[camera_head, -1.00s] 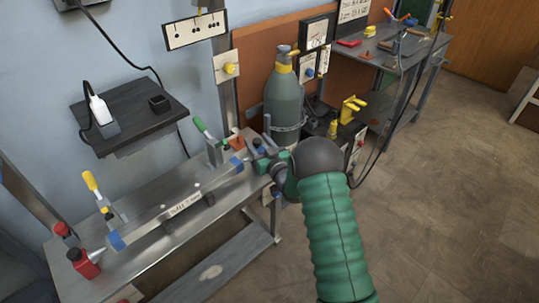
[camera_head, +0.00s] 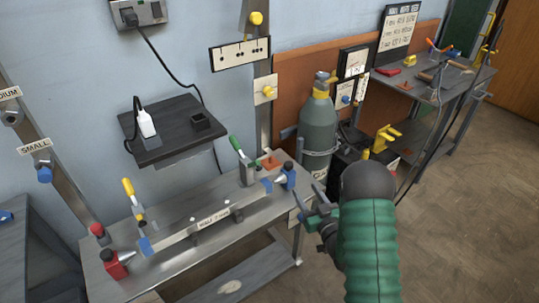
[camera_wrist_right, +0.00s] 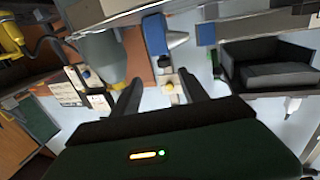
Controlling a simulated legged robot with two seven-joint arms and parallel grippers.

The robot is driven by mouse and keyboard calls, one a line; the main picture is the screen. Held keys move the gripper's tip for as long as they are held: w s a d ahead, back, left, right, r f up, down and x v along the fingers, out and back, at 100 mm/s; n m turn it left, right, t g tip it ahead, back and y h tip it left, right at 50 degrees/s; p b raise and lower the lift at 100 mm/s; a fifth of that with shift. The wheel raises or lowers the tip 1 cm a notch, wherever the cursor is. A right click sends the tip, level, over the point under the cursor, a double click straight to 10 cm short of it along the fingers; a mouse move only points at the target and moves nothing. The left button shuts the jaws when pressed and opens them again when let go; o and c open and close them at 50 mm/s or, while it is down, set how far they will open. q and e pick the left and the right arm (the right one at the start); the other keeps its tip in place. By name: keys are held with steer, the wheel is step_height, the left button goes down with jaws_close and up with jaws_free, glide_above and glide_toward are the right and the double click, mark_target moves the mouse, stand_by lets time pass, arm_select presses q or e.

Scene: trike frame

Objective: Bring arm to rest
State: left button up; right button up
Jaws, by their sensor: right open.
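My right arm, in a green sleeve with a dark rounded wrist, comes in from the bottom right of the head view. My right gripper (camera_head: 312,215) is open and empty, beside the right end of the metal workbench (camera_head: 190,270). It is apart from the blue-and-grey clamp (camera_head: 287,178) at that end. In the right wrist view the two dark fingers of the gripper (camera_wrist_right: 160,92) stand apart with nothing between them. My left gripper is not in view.
A labelled bar (camera_head: 213,224) lies along the workbench between end fixtures, with a red block (camera_head: 115,264) at the left. A grey gas cylinder (camera_head: 318,125) stands behind my right arm. A dark shelf (camera_head: 170,145) hangs above the bench. Open floor lies at the right.

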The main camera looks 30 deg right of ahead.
steer(key=shift+w+a, duration=0.1)
steer(key=a+f+g+y, duration=0.1)
steer(key=a+f+g, duration=0.1)
steer(key=a+g, duration=0.55)
steer(key=s+a+n+g+y, duration=0.2)
steer(key=s+a+g, duration=0.5)
steer(key=s+a, duration=0.9)
steer(key=w+p+v, duration=0.2)
steer(key=p+v, duration=0.9)
steer(key=w+r+p+v, duration=0.1)
steer(key=w+p+v, duration=0.1)
steer(key=p+v, duration=1)
steer(key=shift+w+d, duration=0.3)
steer(key=shift+d, duration=0.05)
